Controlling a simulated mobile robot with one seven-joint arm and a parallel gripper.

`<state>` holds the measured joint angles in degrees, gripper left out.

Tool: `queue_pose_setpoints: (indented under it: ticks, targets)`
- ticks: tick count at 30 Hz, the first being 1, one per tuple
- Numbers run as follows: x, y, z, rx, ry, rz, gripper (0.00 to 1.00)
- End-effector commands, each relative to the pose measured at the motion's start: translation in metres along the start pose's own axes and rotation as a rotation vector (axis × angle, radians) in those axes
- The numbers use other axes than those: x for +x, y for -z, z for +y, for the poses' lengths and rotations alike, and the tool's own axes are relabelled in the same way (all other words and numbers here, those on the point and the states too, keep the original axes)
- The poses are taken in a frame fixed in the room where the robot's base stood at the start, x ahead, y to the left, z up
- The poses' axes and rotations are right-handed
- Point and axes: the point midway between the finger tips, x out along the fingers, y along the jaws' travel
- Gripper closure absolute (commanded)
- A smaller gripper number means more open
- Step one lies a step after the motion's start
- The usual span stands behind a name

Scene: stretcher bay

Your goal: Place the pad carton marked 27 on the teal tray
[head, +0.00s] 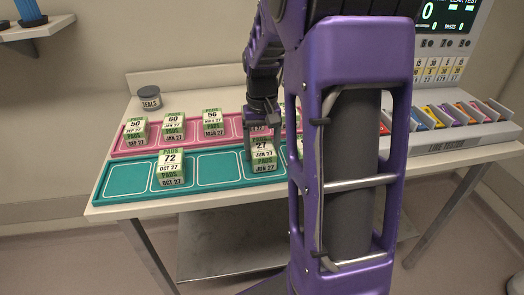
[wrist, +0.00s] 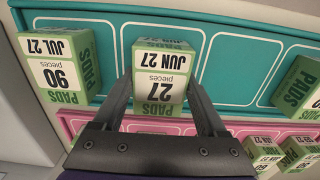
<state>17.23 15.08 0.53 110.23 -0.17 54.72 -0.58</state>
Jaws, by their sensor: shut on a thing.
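The pad carton marked 27 (head: 264,155), white with green bands and the date JUN 27, is upright at a slot of the teal tray (head: 125,181). It also shows in the wrist view (wrist: 161,66), between the two fingers of my gripper (wrist: 158,92). My gripper (head: 259,137) is shut on this carton from above and behind. The carton appears at or very near the tray surface; I cannot tell if its base touches. In the wrist view the teal tray (wrist: 240,70) has a bare outlined slot beside the carton.
A carton marked 72 (head: 170,168) stands on the teal tray; one marked 90 (wrist: 60,68) shows in the wrist view. The pink tray (head: 191,144) behind holds several cartons. A SEALS jar (head: 149,99) stands at back left. My arm hides the tray's right part.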

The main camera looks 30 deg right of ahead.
Motion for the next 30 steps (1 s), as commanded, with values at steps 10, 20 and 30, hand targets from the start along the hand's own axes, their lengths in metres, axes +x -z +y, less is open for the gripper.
queue_pose_setpoints:
  ticks: [10, 20, 30]
  targets:
    - [0.004, 0.0, 0.0, 0.0, 0.0, 0.001, 0.94]
    - [0.005, 0.0, 0.0, 0.0, 0.0, 0.001, 0.0]
    - [-0.021, 0.001, 0.0, 0.0, 0.0, 0.003, 0.0]
